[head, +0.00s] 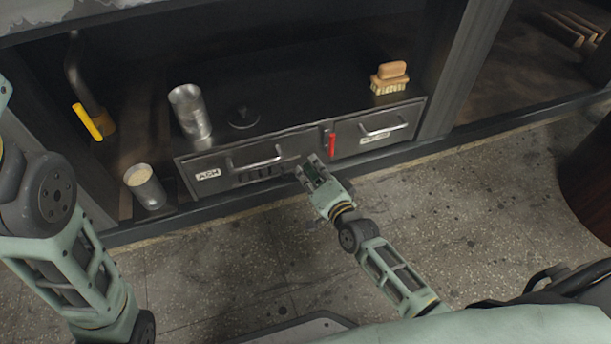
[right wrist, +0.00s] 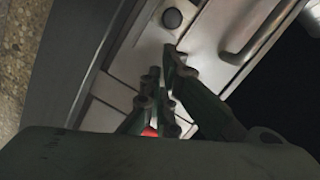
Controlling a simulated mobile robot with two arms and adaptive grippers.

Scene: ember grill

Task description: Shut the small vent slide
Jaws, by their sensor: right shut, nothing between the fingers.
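The ash drawer (head: 225,171) has a bar handle and a row of dark vent slots (head: 262,174) low on its front. The vent slide is hard to pick out in the head view. In the right wrist view a round dark knob (right wrist: 172,18) sits on a pale metal plate, which may be the slide. My right gripper (head: 307,170) is shut and empty at the drawer's right end, beside the slots. In the right wrist view its fingertips (right wrist: 162,62) are close to the plate, just short of the knob; contact cannot be told. My left gripper is out of view.
A red lever (head: 331,145) stands between the ash drawer and a second drawer (head: 377,129). A metal cylinder (head: 190,111), a dark lid (head: 242,117) and a wooden brush (head: 389,78) rest above. A filled cup (head: 145,186) stands left. The floor in front is clear.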

